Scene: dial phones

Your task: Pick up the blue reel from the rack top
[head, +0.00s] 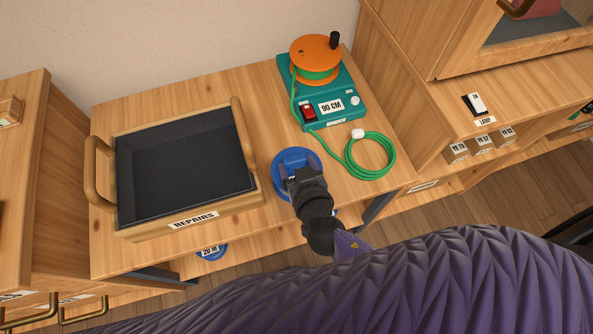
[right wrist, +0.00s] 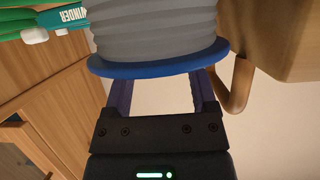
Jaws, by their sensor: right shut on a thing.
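The blue reel (head: 279,180) shows in the head view between the tray and the winder, partly covered by my right gripper (head: 300,176). In the right wrist view the reel has a blue flange (right wrist: 160,66) and a wide grey winding (right wrist: 155,30). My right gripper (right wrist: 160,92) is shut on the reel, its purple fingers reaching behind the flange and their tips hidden. I cannot tell whether the reel touches the wooden top (head: 245,90). My left gripper is in neither view.
A dark-lined tray (head: 253,186) labelled REPAIRS stands left of the reel. A teal winder (head: 347,86) with an orange spool (head: 316,50) and a coil of green cord (head: 388,140) are at right. A blue disc labelled 20 M (head: 211,252) shows below the top's front edge.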

